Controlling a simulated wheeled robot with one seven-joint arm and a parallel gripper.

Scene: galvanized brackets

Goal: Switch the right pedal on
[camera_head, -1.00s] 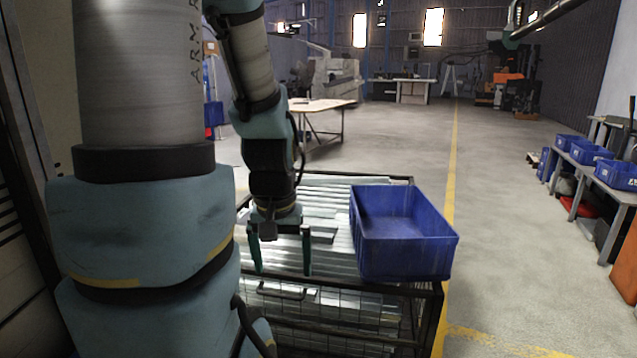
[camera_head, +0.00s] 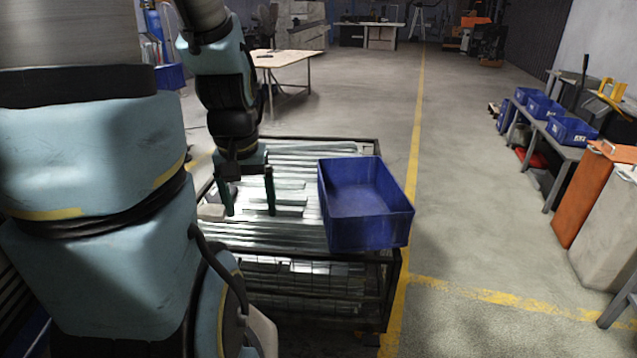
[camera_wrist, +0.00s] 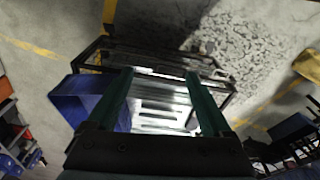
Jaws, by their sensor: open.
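No pedal can be made out in either view. My gripper (camera_head: 249,196) is open and empty, pointing down over the metal brackets (camera_head: 300,190) in a black wire-mesh crate (camera_head: 392,290). In the wrist view, my gripper (camera_wrist: 158,75) shows two green fingers spread wide, with the brackets (camera_wrist: 160,108) between and beyond them. A blue bin (camera_head: 365,240) sits on the right part of the crate, to the right of my gripper. The same blue bin (camera_wrist: 80,100) shows left of the fingers in the wrist view.
A wooden-topped table (camera_head: 285,58) stands behind the crate. On the right, a grey bench (camera_head: 557,150) carries several blue bins, with orange and pale canisters (camera_head: 590,190) near it. A yellow line (camera_head: 412,160) runs along the floor; the floor between crate and bench is clear.

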